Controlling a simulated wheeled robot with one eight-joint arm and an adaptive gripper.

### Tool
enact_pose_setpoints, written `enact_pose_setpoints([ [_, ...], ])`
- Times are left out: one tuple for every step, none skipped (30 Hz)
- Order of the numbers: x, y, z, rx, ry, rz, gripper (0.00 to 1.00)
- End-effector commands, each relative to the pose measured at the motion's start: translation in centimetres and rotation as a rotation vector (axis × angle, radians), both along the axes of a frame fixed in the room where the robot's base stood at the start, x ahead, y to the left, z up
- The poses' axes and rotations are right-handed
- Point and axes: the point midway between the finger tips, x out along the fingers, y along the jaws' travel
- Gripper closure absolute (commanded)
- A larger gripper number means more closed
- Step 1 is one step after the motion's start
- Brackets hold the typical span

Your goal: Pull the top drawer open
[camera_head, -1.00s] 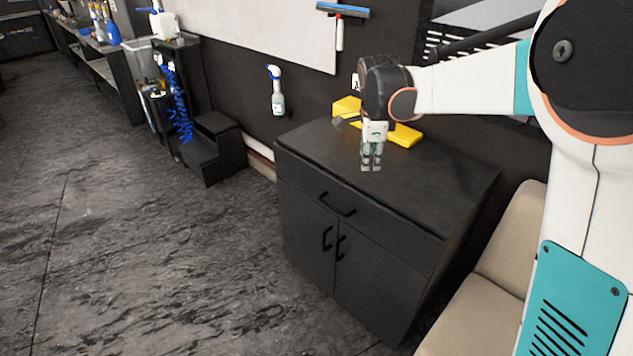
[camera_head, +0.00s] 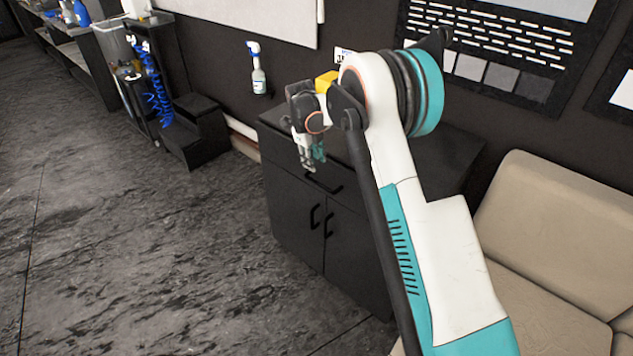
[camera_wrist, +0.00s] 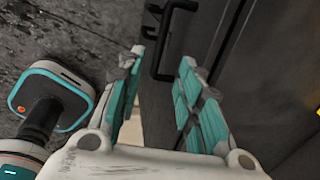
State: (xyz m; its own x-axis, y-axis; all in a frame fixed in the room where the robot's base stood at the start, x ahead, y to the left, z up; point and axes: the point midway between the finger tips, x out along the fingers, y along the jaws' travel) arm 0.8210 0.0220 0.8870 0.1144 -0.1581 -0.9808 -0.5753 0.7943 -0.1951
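The dark cabinet (camera_head: 280,222) stands against the wall, partly hidden behind my arm. Its top drawer (camera_head: 283,170) looks shut. The black drawer handle (camera_head: 325,187) shows just below my gripper (camera_head: 307,166) in the head view. In the wrist view, my gripper (camera_wrist: 162,58) is open, with its two teal-padded fingers apart. The drawer handle (camera_wrist: 162,62) shows between the fingertips, and no finger is closed on it. Whether a finger touches it, I cannot tell. Two door handles (camera_head: 321,219) sit lower on the cabinet.
A yellow object (camera_head: 326,81) lies on the cabinet top. A beige sofa (camera_head: 545,220) stands at the right. A black step stool (camera_head: 193,130) is left of the cabinet, and a spray bottle (camera_head: 258,75) hangs on the wall. The floor (camera_head: 150,240) before the cabinet is open.

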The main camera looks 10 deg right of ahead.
Motion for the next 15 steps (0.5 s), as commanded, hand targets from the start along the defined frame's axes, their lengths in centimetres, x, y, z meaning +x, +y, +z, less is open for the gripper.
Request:
enact_pose_setpoints([
  [0.1,-0.2,-1.3,0.000,0.000,0.000,0.67],
  [0.2,-0.3,-1.9,0.000,0.000,0.000,0.67],
  [0.3,-0.4,-2.7,0.000,0.000,0.000,0.67],
  [0.4,-0.5,-3.3,0.000,0.000,0.000,0.67],
  [0.4,-0.6,-3.8,0.000,0.000,0.000,0.67],
  [0.5,-0.7,-4.6,0.000,0.000,0.000,0.67],
  [0.6,-0.8,-5.2,0.000,0.000,0.000,0.67],
  [0.6,-0.9,-5.8,0.000,0.000,0.000,0.67],
  [0.7,-1.1,-6.5,0.000,0.000,0.000,0.67],
  [0.8,-1.1,-7.0,0.000,0.000,0.000,0.67],
  [0.8,-1.2,-7.6,0.000,0.000,0.000,0.67],
  [0.9,-1.3,-8.2,0.000,0.000,0.000,0.67],
  [1.0,-1.4,-8.6,0.000,0.000,0.000,0.67],
  [1.0,-1.5,-9.0,0.000,0.000,0.000,0.67],
  [1.1,-1.6,-9.5,0.000,0.000,0.000,0.67],
])
